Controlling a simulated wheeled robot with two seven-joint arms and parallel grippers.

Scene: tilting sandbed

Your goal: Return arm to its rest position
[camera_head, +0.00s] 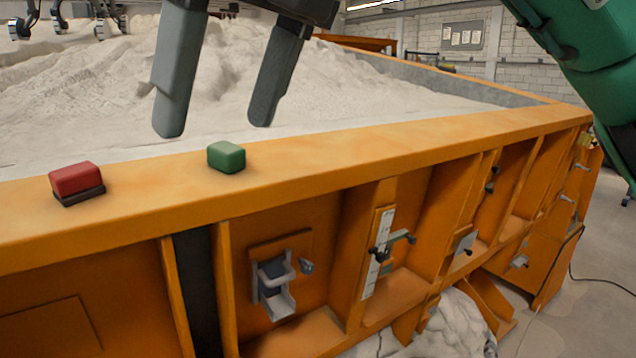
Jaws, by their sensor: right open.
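My right gripper (217,128) hangs into the view from the top, with its two dark grey fingers apart and nothing between them. Its fingertips are above the orange rim (330,150) of the sandbed, near the green button (226,157). In the picture the fingertips do not overlap the button. A red button (76,178) on a dark base sits farther left on the same rim. Pale sand (300,90) fills the bed behind the fingers. My left gripper does not show.
A green arm-like part (585,60) crosses the upper right corner. The bed's orange side carries a small latch-like fitting (275,285) and a scale strip (377,250). Spilled sand (450,325) lies on the floor below. Dark metal parts (60,20) hang at the upper left.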

